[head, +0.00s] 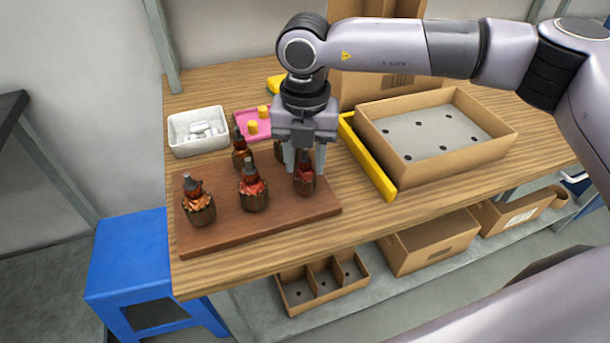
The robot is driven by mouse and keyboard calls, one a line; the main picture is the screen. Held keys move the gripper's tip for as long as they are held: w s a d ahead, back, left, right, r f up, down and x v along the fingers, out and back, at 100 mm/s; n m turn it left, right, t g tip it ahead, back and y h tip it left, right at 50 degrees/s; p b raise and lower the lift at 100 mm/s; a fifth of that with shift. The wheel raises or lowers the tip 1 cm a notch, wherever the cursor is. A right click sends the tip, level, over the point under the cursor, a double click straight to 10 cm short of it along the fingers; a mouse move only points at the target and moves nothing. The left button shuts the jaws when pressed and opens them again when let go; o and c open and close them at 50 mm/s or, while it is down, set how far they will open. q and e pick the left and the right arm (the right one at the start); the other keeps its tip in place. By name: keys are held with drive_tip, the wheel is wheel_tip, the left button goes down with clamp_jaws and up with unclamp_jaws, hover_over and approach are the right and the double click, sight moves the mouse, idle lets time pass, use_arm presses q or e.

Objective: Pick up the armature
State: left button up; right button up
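Several armatures with copper-coloured windings and dark shafts stand upright on a brown wooden board. One armature (199,204) is at the board's front left, another (253,190) at the front middle, and one (241,153) farther back. My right gripper (305,165) points down over the armature at the right (305,182), its fingers apart on either side of that armature's upper part. Whether the fingers touch it cannot be told. Another armature (279,151) is partly hidden behind the gripper. The brown board (225,237) lies on the table. My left gripper is not in view.
A white bin (180,136) with white parts and a pink tray (243,118) with yellow pieces stand behind the board. A large cardboard box (440,167) with a holed grey insert is at right, beside a yellow strip (371,165). A blue stool (130,258) stands left of the table.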

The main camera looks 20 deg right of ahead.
clamp_jaws()
drive_tip(key=shift+r, duration=0.1)
